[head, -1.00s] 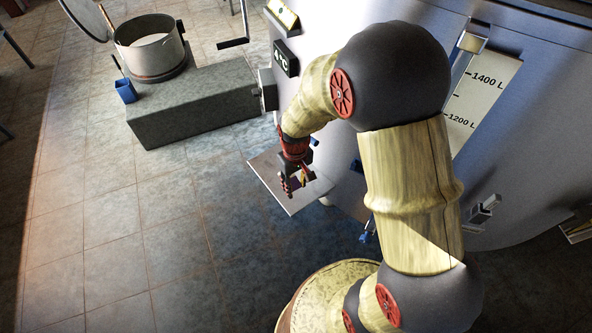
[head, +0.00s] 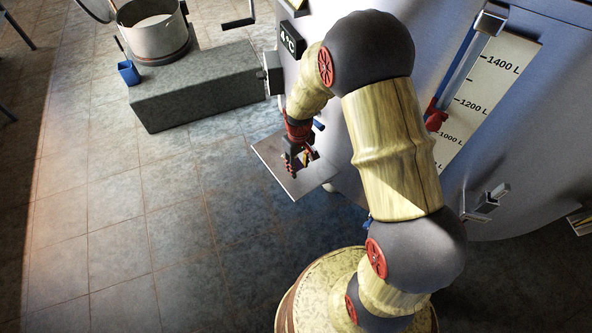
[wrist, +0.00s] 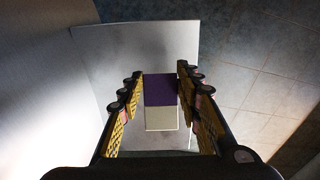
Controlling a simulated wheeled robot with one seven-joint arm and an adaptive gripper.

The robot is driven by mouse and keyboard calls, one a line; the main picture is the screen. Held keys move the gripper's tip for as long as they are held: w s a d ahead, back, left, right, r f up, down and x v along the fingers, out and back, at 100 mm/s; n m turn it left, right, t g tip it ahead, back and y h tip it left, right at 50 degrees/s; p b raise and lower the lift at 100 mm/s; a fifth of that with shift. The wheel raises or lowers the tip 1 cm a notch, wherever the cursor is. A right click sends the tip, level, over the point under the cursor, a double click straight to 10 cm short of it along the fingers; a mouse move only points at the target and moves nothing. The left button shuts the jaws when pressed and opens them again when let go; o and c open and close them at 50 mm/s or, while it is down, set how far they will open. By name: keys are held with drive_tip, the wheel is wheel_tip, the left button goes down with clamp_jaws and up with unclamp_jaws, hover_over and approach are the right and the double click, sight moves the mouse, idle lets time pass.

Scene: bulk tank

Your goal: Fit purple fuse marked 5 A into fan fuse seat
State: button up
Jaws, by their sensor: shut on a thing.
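A purple block with a pale cream end, the fuse (wrist: 160,90), sits between the fingers of my gripper (wrist: 158,98) in the wrist view. The gripper is shut on it; its marking cannot be read. In the head view my gripper (head: 298,165) points down over a grey metal plate (head: 292,187) beside the tank, and the fuse is too small to make out clearly there. The height of the fuse above the plate cannot be told. The fan fuse seat cannot be made out in either view.
The large steel tank (head: 400,185) stands close to the right of my gripper, with a level scale (head: 480,105). A grey block-shaped unit (head: 200,88), a blue cup (head: 129,73) and an open-topped pot (head: 152,35) are at the upper left. The tiled floor at left is clear.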

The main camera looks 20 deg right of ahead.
drive_tip(key=shift+w+a+f, duration=0.1)
drive_tip(key=shift+w+f, duration=0.85)
drive_tip(key=shift+f, duration=0.2)
drive_tip(key=shift+f+b, duration=0.6)
drive_tip(key=shift+f, duration=0.85)
drive_tip(key=shift+f, duration=0.15)
drive_tip(key=o, duration=1.2)
drive_tip(key=shift+o, duration=0.2)
